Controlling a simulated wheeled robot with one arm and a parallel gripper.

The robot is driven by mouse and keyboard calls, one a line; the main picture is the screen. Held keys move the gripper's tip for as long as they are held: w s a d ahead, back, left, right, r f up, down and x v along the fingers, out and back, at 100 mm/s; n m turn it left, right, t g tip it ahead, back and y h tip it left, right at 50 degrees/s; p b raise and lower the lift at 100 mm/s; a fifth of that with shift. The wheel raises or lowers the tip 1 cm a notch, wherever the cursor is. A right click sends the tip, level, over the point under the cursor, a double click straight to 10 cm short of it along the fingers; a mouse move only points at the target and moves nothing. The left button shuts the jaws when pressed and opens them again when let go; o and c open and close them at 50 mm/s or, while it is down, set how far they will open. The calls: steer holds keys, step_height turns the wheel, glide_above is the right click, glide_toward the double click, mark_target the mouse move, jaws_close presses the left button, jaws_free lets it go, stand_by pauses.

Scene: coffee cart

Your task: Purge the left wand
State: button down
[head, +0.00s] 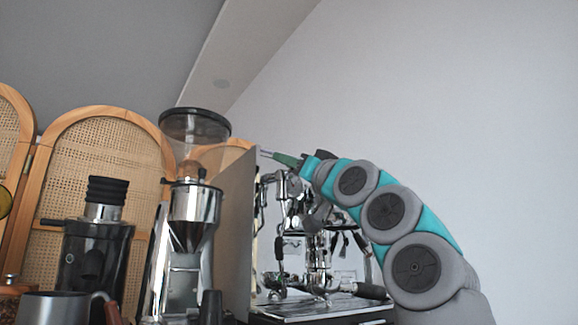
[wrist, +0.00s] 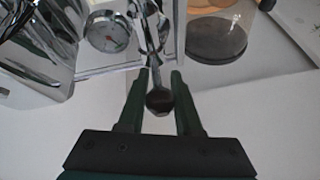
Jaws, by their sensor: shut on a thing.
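The chrome espresso machine (head: 345,306) stands right of centre in the head view, partly hidden by my arm. My gripper (head: 268,154) reaches over its top at the upper left. In the wrist view my gripper (wrist: 162,76) has its two green fingers shut on a thin chrome lever (wrist: 155,55) with a dark round knob (wrist: 159,101). The knob sits between the fingers, just behind their tips. The left wand's tip cannot be made out, and no steam can be seen.
A grinder with a clear hopper (head: 195,130) stands left of the machine, and a black grinder (head: 95,255) is further left. A metal pitcher (head: 55,307) is at the lower left. A round pressure gauge (wrist: 107,32) and a clear container (wrist: 217,35) show in the wrist view.

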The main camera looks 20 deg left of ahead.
steer(key=shift+y+b, duration=0.4)
steer(key=shift+b, duration=0.05)
stand_by(0.6)
steer(key=c, duration=0.6)
jaws_free()
steer(key=shift+s+f, duration=0.1)
steer(key=b+v, duration=0.4)
steer(key=v, duration=0.3)
steer(key=shift+s+d+f, duration=0.2)
steer(key=shift+d, duration=0.05)
stand_by(0.3)
